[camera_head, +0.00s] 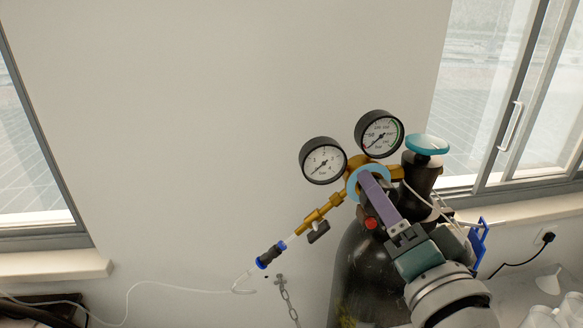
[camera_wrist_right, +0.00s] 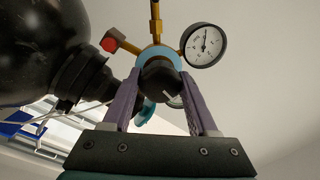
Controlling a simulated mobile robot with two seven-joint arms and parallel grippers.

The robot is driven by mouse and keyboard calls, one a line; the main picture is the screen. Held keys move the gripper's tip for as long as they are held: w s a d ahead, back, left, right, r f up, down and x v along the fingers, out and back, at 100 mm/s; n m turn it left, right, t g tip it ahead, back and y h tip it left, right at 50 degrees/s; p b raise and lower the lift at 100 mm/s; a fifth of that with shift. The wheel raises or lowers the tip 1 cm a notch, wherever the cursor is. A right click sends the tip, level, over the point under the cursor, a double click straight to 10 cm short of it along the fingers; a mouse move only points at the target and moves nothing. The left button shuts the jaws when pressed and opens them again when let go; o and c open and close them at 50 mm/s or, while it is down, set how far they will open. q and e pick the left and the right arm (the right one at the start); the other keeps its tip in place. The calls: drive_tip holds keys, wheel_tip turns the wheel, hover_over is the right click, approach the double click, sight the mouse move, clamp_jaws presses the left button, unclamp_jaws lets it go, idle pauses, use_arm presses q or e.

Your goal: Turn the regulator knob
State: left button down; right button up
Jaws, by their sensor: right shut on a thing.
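The regulator is a brass body (camera_head: 322,211) with a light blue ring (camera_head: 352,184) and two round gauges, the left gauge (camera_head: 323,160) and the right gauge (camera_head: 380,134). It sits at the top of a black gas cylinder (camera_head: 353,262). In the right wrist view, the black regulator knob (camera_wrist_right: 159,84) lies between the two purple fingers of my right gripper (camera_wrist_right: 160,78), which is shut on it. In the head view, my right gripper (camera_head: 369,183) reaches the regulator front from the lower right and hides the knob. My left gripper is not in view.
A teal valve handwheel (camera_head: 427,145) stands just right of the regulator. A red part (camera_head: 371,223) is close to the fingers. A clear hose (camera_head: 160,312) runs left from the brass outlet. A chain (camera_head: 288,300) hangs on the wall. The wall at left is clear.

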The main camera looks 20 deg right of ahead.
drive_tip(key=shift+r+n, duration=0.15)
drive_tip(key=shift+n, duration=0.25)
drive_tip(key=o, duration=1.4)
drive_tip(key=shift+c, duration=0.2)
drive_tip(key=b+v, duration=0.2)
drive_tip(key=v, duration=0.8)
drive_tip(key=shift+b, duration=0.35)
